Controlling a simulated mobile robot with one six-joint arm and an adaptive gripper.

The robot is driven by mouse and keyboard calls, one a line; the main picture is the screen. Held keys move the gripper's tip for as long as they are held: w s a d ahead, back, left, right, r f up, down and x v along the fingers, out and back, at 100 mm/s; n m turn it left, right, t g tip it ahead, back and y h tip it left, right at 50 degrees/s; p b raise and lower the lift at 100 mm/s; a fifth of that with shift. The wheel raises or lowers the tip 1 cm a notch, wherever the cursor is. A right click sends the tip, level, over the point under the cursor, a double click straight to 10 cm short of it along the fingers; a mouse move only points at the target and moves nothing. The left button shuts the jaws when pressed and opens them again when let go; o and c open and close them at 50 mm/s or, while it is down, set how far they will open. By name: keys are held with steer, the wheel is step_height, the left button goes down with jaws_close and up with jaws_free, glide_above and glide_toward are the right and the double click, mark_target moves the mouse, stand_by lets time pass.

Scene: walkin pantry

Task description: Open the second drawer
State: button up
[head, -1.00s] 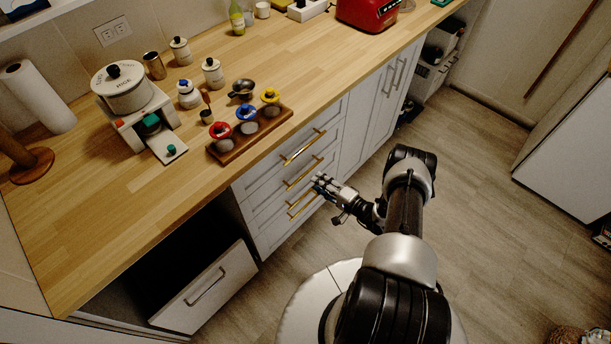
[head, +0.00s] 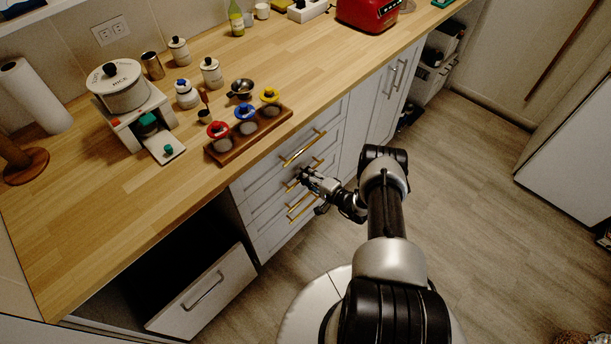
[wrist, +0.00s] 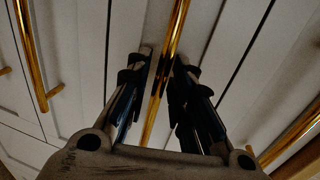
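The drawer stack (head: 262,190) is white with gold bar handles and stands under the wooden counter. Its drawers look shut. The top drawer's handle (head: 302,148) is clear in the head view. My gripper (head: 304,176) is at the second drawer's handle (head: 314,164) and hides part of it. In the wrist view that gold handle (wrist: 175,35) runs between the two fingers of my gripper (wrist: 162,68), which are apart on either side of it. The right finger looks close to the bar. I cannot tell how deep the bar sits between the fingers, or whether they touch it.
Lower gold handles (head: 301,203) are below my gripper. A wooden rack with colored-lid jars (head: 247,135) stands at the counter's (head: 120,215) edge above the drawers.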

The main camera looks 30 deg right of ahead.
jaws_close()
stand_by(0.3)
